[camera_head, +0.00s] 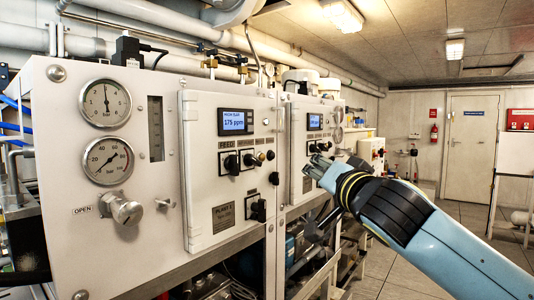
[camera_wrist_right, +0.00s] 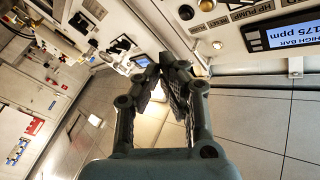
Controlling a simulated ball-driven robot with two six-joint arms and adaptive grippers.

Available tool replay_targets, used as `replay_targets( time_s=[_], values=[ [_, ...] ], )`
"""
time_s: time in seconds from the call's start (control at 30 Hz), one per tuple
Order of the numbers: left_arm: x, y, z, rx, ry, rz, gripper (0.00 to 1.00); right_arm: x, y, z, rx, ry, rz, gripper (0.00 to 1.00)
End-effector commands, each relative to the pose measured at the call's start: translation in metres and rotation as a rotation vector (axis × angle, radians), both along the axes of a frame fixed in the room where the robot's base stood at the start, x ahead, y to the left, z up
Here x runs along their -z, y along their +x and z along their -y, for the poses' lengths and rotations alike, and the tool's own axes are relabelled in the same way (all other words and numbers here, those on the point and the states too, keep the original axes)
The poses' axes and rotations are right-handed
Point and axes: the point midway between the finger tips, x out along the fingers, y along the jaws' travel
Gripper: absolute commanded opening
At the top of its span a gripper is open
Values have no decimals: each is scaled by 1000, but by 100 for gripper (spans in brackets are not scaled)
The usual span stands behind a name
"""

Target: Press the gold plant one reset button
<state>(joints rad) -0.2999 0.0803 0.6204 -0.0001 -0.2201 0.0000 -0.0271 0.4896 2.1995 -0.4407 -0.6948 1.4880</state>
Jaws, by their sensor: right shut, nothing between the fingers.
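The plant one panel (camera_head: 225,195) is a white cabinet door with a lit display (camera_head: 235,121) reading 175 ppm. My left gripper is not in view.
A second panel (camera_head: 312,150) with its own display stands behind, partly hidden by my right gripper. Two gauges (camera_head: 105,104) and a valve knob (camera_head: 122,209) are on the left. Tiled floor lies open at right, towards a door (camera_head: 472,147).

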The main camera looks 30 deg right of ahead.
Motion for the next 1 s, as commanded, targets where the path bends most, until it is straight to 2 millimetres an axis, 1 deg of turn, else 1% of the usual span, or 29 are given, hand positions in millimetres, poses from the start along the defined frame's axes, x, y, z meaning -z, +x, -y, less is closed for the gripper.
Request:
replay_targets(
  time_s=[0.03, 0.13, 0.5, 0.63, 0.77, 1.0],
  values=[
    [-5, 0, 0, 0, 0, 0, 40, -11, 1, 1, -1, -9, 11, 0],
    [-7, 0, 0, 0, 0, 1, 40, -20, 3, 2, -1, -18, 20, 0],
    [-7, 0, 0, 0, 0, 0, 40, -21, 4, 2, -1, -17, 22, 0],
    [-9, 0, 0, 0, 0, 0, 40, -21, 9, 0, -1, -14, 23, 0],
    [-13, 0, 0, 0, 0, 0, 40, -22, 21, -5, 0, -10, 24, 0],
    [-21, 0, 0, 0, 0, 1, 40, -22, 53, -18, 0, -11, 22, 0]
  ],
)
